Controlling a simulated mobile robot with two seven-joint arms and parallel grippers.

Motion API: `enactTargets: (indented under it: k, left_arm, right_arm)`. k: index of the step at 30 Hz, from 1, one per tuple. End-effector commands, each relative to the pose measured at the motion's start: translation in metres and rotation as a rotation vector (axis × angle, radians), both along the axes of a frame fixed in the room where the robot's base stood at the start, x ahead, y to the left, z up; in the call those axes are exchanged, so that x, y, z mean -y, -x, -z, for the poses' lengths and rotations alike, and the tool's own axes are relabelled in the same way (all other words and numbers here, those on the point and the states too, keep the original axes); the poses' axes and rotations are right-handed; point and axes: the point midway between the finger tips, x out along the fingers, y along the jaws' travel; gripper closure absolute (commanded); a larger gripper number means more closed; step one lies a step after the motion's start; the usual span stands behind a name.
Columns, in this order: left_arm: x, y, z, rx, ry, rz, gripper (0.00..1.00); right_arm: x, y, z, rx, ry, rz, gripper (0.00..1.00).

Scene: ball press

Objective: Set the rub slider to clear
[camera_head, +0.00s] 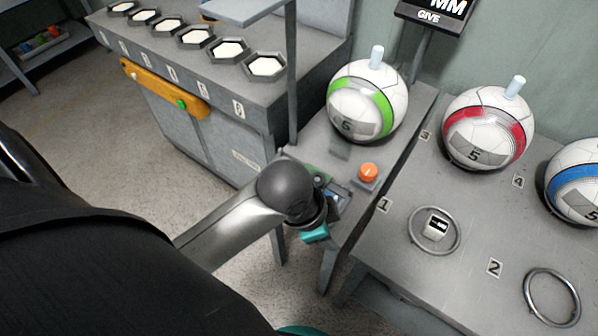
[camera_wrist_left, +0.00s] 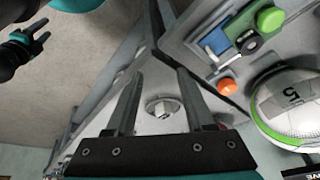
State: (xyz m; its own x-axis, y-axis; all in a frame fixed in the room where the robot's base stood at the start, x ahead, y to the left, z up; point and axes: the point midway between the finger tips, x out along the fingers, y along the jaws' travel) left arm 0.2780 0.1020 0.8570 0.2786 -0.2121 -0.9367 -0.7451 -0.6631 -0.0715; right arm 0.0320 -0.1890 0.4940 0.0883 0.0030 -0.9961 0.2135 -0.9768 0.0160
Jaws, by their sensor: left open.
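A small control panel (camera_head: 338,191) sits on the narrow grey table, partly hidden behind my left wrist in the head view. The wrist view shows its blue part (camera_wrist_left: 215,41), a black part with a light marking (camera_wrist_left: 250,42) and a round green knob (camera_wrist_left: 270,19). I cannot read which one is the rub slider, or its setting. My left gripper (camera_wrist_left: 158,73) is open and empty, its fingers apart from the panel. A dark two-pronged part, probably my right gripper (camera_wrist_left: 30,42), shows at the wrist view's upper left; its jaw state is unclear.
An orange button (camera_head: 368,172) stands beside the panel. A white ball with a green band (camera_head: 367,101) stands behind it. The right table holds a red-banded ball (camera_head: 488,128), a blue-banded ball (camera_head: 575,182) and metal rings (camera_head: 552,297). A bench with hexagonal cups (camera_head: 266,66) stands at the back left.

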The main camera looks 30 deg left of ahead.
Motion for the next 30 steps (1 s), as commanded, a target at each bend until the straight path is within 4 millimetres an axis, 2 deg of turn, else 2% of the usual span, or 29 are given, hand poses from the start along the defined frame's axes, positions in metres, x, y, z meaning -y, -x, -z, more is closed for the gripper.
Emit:
enactTargets:
  k: [1, 4, 8, 11, 15, 22, 26, 30]
  left_arm:
    - [0.001, -0.012, -0.002, 0.013, -0.026, 0.097, 0.46]
    - [0.002, -0.028, -0.004, 0.017, -0.074, 0.289, 0.46]
    - [-0.009, -0.048, -0.007, 0.007, -0.147, 0.511, 0.46]
    - [-0.025, -0.063, -0.013, -0.012, -0.204, 0.658, 0.46]
    - [-0.058, -0.085, -0.026, -0.053, -0.278, 0.828, 0.46]
    - [-0.111, -0.109, -0.055, -0.121, -0.342, 0.995, 0.46]
    - [-0.126, -0.114, -0.064, -0.139, -0.347, 1.031, 0.46]
    - [-0.130, -0.114, -0.064, -0.145, -0.346, 1.046, 0.46]
  right_arm:
    - [0.000, 0.000, 0.000, 0.000, 0.000, 0.000, 0.50]
    - [0.000, 0.000, 0.000, 0.000, 0.000, 0.001, 0.50]
    - [0.000, -0.001, 0.000, 0.001, 0.000, 0.001, 0.50]
    - [0.000, -0.001, 0.000, 0.001, 0.000, 0.001, 0.50]
    - [0.000, -0.001, 0.000, 0.001, 0.000, 0.001, 0.50]
    - [0.000, -0.002, 0.000, 0.003, 0.000, 0.001, 0.50]
    - [0.000, -0.002, 0.000, 0.003, 0.000, 0.001, 0.50]
    - [0.000, -0.003, 0.001, 0.004, 0.000, 0.001, 0.50]
